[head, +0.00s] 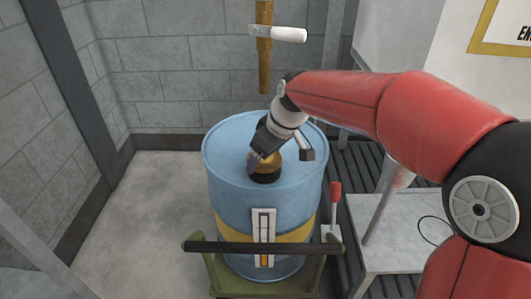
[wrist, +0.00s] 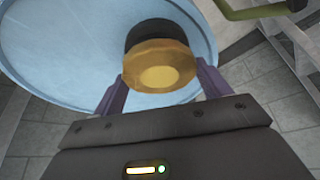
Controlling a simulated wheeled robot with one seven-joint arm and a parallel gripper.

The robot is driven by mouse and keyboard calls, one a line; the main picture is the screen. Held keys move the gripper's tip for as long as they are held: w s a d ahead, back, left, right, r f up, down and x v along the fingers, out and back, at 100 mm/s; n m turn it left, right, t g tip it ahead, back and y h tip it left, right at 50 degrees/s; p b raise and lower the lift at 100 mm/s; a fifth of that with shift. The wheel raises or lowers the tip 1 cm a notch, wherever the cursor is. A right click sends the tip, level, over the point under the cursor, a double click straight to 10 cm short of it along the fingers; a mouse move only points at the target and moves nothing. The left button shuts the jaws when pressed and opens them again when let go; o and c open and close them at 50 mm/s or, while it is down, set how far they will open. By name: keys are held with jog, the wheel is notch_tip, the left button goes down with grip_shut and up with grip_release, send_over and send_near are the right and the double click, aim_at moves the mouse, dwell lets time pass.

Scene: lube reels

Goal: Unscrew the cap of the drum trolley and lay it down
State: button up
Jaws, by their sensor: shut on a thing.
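The blue drum (head: 222,150) with a yellow band stands upright on the green trolley (head: 205,262). Its brass-coloured cap (head: 265,160) sits on a black neck (head: 264,177) on the drum's top. In the wrist view the cap (wrist: 158,66) shows between my two purple fingers, with the black neck (wrist: 152,33) right behind it. My gripper (wrist: 158,88) is shut on the cap from its sides. In the head view my gripper (head: 268,158) reaches down over the drum top and partly hides the cap. I cannot tell whether the cap is loose on the neck.
A grey metal table (head: 385,248) stands right of the drum, with free room on its top. The trolley's dark handle bar (head: 262,248) crosses in front of the drum. A red-handled lever (head: 335,200) rises beside it. Grey block walls stand behind.

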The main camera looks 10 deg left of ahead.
jog(key=n, duration=0.2)
jog(key=n+g, duration=0.1)
jog(key=n, duration=0.1)
jog(key=shift+w+f+g, duration=0.1)
jog(key=shift+g, duration=0.2)
jog(key=shift+n+g, duration=0.3)
jog(key=shift+n, duration=0.3)
jog(key=n+g, duration=0.1)
jog(key=n, duration=0.2)
jog(key=shift+f+n, duration=0.1)
jog(key=shift+n, duration=0.2)
jog(key=shift+n+g, duration=0.4)
jog(key=shift+n, duration=0.4)
jog(key=shift+w+f+n+g+h, duration=0.1)
jog(key=shift+n+g+h, duration=0.3)
jog(key=shift+n, duration=0.7)
jog(key=n+g, duration=0.1)
jog(key=n, duration=0.2)
jog(key=shift+h, duration=0.3)
